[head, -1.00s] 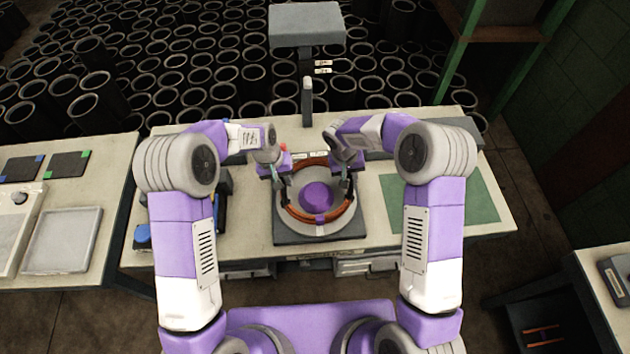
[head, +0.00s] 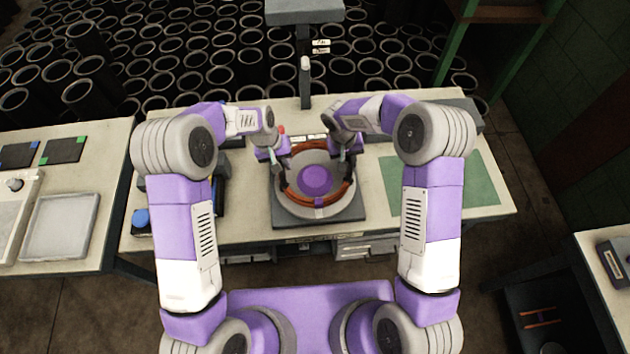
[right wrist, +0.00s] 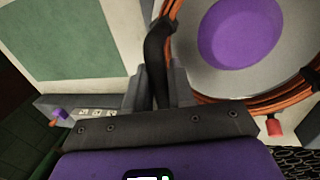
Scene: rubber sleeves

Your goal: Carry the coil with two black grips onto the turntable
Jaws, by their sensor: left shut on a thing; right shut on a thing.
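The orange coil (head: 327,202) forms a ring over the turntable (head: 330,213), a round grey plate with a purple centre disc (head: 316,180) on a dark square base. I cannot tell whether the coil touches the plate. My left gripper (head: 284,172) is shut on the coil's left side, its grip mostly hidden by the fingers. My right gripper (head: 346,172) is shut on the coil's right black grip, which shows in the right wrist view (right wrist: 155,55) between the fingers. The coil also shows there (right wrist: 208,99), around the purple disc.
A green mat (head: 440,183) lies on the bench right of the turntable. A dark post (head: 305,85) stands behind it. A blue-topped item (head: 141,217) is at the bench's left edge. A side table with a pale tray (head: 60,225) stands at left. Many black sleeves fill the floor behind.

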